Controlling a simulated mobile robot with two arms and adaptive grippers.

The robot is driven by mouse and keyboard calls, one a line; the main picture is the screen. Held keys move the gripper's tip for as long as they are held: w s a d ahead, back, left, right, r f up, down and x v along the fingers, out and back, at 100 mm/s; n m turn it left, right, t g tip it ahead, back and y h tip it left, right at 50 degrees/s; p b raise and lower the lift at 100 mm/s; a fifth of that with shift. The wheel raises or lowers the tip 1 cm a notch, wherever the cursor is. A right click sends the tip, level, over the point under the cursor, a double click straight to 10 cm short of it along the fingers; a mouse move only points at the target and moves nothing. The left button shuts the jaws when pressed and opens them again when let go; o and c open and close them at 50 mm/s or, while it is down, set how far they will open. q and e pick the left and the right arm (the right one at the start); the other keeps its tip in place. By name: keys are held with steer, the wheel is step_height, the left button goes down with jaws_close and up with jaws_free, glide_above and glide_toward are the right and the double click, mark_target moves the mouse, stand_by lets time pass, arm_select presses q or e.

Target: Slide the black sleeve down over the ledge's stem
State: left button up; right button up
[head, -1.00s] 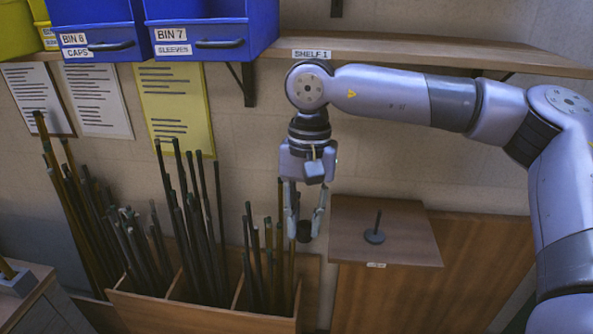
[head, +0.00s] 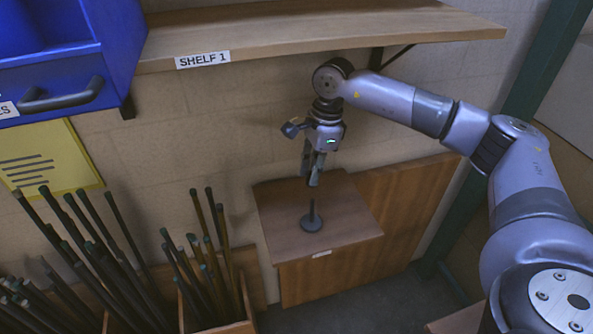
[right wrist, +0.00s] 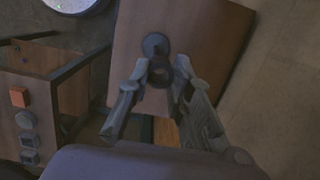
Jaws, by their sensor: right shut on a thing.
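The wooden ledge (head: 350,225) sticks out below the shelf and carries a dark stem (head: 313,210) standing upright on a round base (head: 312,225). My right gripper (head: 313,180) hangs over the back part of the ledge, fingers down, above the stem's top. In the right wrist view my right gripper (right wrist: 161,72) is shut on the black sleeve (right wrist: 160,78), a short dark ring between the fingertips. The stem's round base (right wrist: 154,44) shows just beyond the sleeve, on the ledge (right wrist: 200,35). The sleeve looks apart from the stem. In the head view the fingers mostly hide the sleeve. My left gripper is out of view.
Shelf 1 (head: 330,35) runs above my right arm. A blue bin (head: 60,60) is at the upper left. A wooden box (head: 215,325) of upright rods stands left of the ledge. A green post (head: 500,140) is at the right.

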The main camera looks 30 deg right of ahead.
mark_target(313, 200)
steer(key=shift+d, duration=0.25)
steer(key=shift+s+f, duration=0.15)
steer(key=shift+s+f+b, duration=0.15)
steer(key=shift+f+b, duration=0.3)
step_height(313, 200, down, 2)
steer(key=shift+f+b, duration=0.2)
steer(key=shift+b, duration=0.45)
steer(key=shift+f+b, duration=0.35)
steer(key=shift+f, duration=0.3)
arm_select(q)
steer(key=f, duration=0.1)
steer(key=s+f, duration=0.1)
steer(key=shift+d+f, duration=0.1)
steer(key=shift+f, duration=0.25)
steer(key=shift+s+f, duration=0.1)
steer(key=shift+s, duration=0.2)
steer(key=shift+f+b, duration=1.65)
steer(key=shift+b, duration=0.05)
arm_select(e)
steer(key=shift+f, duration=2)
